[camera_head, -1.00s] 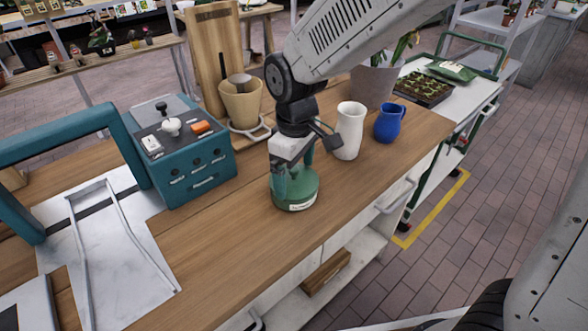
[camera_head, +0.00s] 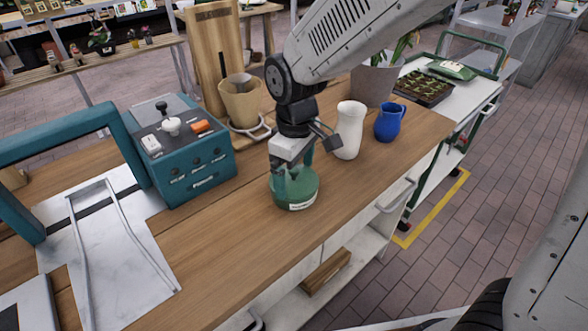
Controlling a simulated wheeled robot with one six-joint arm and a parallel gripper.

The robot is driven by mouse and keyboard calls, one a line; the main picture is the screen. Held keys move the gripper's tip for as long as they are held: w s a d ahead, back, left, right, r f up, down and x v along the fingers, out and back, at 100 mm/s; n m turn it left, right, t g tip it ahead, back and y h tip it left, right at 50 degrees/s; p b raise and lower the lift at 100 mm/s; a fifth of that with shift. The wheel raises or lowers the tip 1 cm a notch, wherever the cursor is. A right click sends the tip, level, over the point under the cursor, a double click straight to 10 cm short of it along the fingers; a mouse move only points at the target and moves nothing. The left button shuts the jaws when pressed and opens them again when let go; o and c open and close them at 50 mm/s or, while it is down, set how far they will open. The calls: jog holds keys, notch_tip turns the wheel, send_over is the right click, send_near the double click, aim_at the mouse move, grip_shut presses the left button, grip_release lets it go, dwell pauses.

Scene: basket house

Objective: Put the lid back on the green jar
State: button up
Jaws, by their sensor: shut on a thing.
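The green jar (camera_head: 307,192) stands upright on the wooden counter, with a white label low on its front. My gripper (camera_head: 291,172) points down directly over the jar, its fingers at the jar's top. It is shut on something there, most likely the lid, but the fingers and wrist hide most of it. I cannot tell whether the lid is seated on the jar's rim or held just at it.
A teal control box (camera_head: 192,172) stands to the left. A white vase (camera_head: 349,128) and a blue jug (camera_head: 390,122) stand close to the right. A tan pot (camera_head: 240,104) is behind. The counter (camera_head: 240,240) in front is clear.

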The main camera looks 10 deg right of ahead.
dwell(0.4)
jog(key=o, duration=0.6)
jog(key=shift+r, duration=0.15)
jog(key=shift+w+r, duration=0.1)
jog(key=shift+r, duration=3.25)
grip_shut()
jog(key=shift+f, duration=0.15)
